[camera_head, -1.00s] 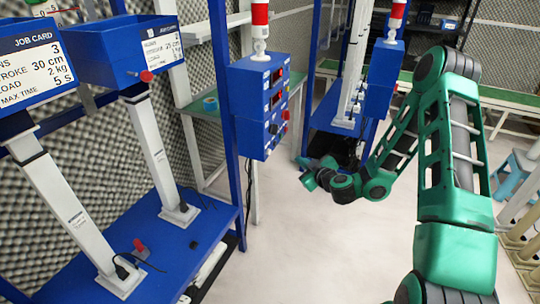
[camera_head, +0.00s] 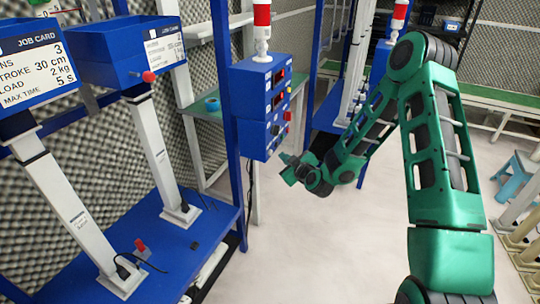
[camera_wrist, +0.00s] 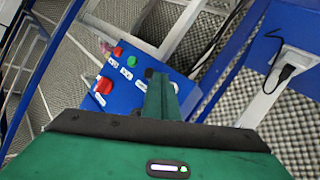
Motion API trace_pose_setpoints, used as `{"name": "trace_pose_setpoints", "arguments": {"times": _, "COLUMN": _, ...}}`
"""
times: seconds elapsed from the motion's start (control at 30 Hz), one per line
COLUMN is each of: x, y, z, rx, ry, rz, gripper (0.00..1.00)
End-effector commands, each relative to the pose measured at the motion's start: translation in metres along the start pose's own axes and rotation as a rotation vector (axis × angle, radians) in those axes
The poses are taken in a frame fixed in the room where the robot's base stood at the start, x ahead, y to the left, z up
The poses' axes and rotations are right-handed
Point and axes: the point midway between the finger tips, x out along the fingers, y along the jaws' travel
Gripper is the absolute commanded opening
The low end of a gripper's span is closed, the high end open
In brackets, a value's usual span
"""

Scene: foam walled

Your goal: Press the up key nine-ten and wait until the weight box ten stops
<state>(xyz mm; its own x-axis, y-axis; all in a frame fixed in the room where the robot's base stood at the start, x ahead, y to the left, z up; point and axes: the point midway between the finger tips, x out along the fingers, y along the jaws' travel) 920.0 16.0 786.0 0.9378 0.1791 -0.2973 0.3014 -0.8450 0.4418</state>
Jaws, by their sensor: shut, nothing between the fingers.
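My gripper (camera_head: 286,167) is shut and empty, in the open space just right of and below the blue control box. In the wrist view the gripper's closed fingers (camera_wrist: 160,97) point toward the control box (camera_wrist: 126,97), apart from it as far as I can tell. The control box (camera_head: 250,110) has red displays and several buttons. Two weight boxes with job cards, a left one (camera_head: 10,122) and a right one (camera_head: 112,72), sit on white columns. I cannot tell which is ten.
A blue base plate (camera_head: 180,250) carries the two columns. A blue post (camera_head: 224,100) stands left of the control box. A red-topped lamp (camera_head: 262,20) stands on the box. A second blue rig (camera_head: 335,115) is behind my arm. The pale floor (camera_head: 320,250) is clear.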

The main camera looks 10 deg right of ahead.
Motion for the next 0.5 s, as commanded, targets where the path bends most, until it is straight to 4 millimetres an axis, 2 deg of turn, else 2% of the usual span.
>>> {"name": "trace_pose_setpoints", "arguments": {"times": 0.2, "x": 0.0079, "y": -0.0065, "z": -0.0067, "rx": -0.001, "ry": 0.001, "rz": 0.0, "gripper": 0.0}}
{"name": "trace_pose_setpoints", "arguments": {"times": 0.5, "x": 0.009, "y": -0.0072, "z": -0.0073, "rx": 0.001, "ry": 0.001, "rz": 0.001, "gripper": 0.0}}
